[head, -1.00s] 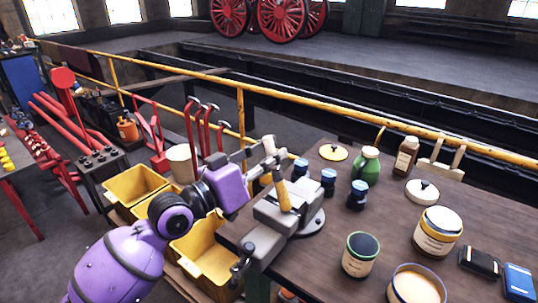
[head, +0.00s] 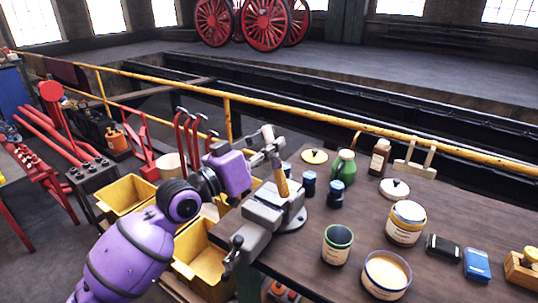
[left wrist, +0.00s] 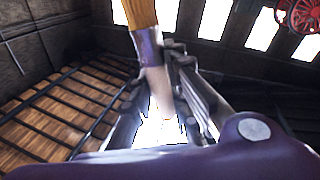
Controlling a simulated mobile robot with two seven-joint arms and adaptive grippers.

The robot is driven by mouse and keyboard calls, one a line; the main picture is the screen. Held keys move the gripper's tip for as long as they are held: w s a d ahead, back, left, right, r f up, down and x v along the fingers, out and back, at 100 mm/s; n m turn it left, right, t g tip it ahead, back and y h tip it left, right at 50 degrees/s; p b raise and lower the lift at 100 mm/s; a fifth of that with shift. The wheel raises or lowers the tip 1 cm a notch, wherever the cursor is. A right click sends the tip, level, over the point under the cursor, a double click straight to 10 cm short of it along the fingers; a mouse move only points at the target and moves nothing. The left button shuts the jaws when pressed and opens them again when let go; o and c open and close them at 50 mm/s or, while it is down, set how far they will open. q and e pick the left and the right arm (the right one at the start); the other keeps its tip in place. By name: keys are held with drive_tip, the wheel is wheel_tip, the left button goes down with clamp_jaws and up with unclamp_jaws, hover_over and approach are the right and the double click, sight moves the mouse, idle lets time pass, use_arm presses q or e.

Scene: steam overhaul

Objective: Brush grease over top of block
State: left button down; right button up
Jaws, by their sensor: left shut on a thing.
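My left gripper (head: 268,152) is shut on a brush (head: 282,184) with a yellow-orange wooden handle. In the head view the handle slants down, its end over the grey vise (head: 262,216), and the pale end is up by the fingers. I cannot tell whether the handle touches the vise. In the left wrist view the brush's orange handle (left wrist: 140,14), metal ferrule and pale bristles show between my fingers. A grey block (head: 290,195) seems to sit at the vise jaws, partly hidden by the handle. An open tin (head: 386,290) holds cream-coloured grease. My right gripper is out of view.
A green-rimmed tin (head: 337,256), a labelled tin (head: 405,230), a green bottle (head: 344,168) and several dark jars stand on the brown bench (head: 440,215). Yellow bins (head: 200,262) lie left of the vise. A yellow rail (head: 320,118) runs behind.

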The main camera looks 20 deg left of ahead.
sight(269, 135)
use_arm(q)
wheel_tip(269, 135, up, 2)
drive_tip(key=shift+s+r+p, duration=0.1)
drive_tip(key=shift+r+p, duration=0.1)
drive_tip(key=shift+p, duration=0.2)
drive_tip(key=shift+r, duration=0.3)
drive_tip(key=shift+f, duration=0.15)
